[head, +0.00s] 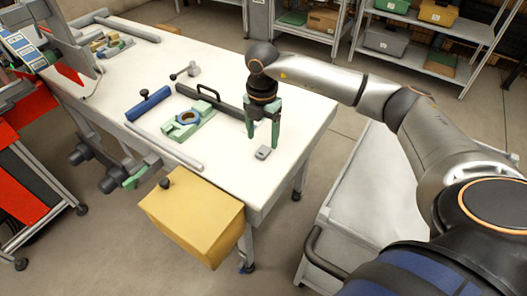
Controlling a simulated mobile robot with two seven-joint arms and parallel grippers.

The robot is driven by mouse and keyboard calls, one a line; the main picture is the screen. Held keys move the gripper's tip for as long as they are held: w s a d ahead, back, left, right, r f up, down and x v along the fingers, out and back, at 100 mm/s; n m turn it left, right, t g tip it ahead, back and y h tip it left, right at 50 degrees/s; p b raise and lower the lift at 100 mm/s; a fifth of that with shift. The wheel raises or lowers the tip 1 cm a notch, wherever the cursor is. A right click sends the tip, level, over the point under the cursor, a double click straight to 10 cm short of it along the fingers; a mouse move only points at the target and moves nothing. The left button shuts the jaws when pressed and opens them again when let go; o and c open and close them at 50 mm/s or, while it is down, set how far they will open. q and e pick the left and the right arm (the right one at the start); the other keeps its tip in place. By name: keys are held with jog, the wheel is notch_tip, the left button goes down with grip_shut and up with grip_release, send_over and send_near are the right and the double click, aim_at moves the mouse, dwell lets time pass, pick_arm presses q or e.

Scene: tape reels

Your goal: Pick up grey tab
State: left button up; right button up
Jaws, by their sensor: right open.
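The small grey tab (263,153) lies on the white bench top near its right end. My right gripper (263,148) points down with its two green fingers apart. Its fingertips are close to the tab, one on each side in the picture. I cannot tell how far above the bench they are, and nothing shows between the fingers higher up. My left gripper is not in view.
The white bench (228,178) also bears a green fixture (188,127), a dark bar with a handle (213,100), a blue roller (148,103) and a grey rod. A yellow box (195,222) sits at the front edge. A grey cart (355,200) stands right.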

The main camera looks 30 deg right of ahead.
aim_at(262, 153)
jog(key=f, duration=0.5)
jog(key=shift+s+a, duration=0.1)
jog(key=shift+a, duration=0.1)
grip_shut()
dwell(0.3)
